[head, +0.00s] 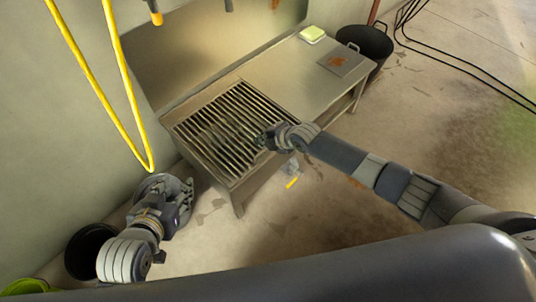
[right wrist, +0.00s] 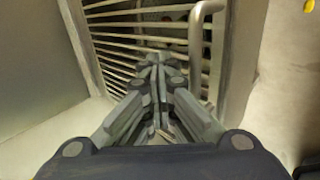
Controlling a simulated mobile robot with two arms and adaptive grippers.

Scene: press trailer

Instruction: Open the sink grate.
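The sink grate (head: 222,122) is a panel of parallel metal slats, lying flat and closed over the sink basin at the left end of the metal counter. Its bars (right wrist: 140,30) fill the top of the right wrist view, with a pale bent handle (right wrist: 195,50) rising from them. My right gripper (head: 268,138) is at the grate's right front edge. In the right wrist view its fingers (right wrist: 157,62) are together with nothing visible between them, just left of the handle. My left gripper (head: 178,192) hangs left of the sink, away from the grate; its fingers are unclear.
The counter (head: 290,72) carries a green-and-white sponge (head: 312,34) and a stained plate (head: 345,62). A black bin (head: 368,42) stands at its far end. A yellow hose (head: 124,75) hangs by the wall. A dark bucket (head: 88,250) is at lower left.

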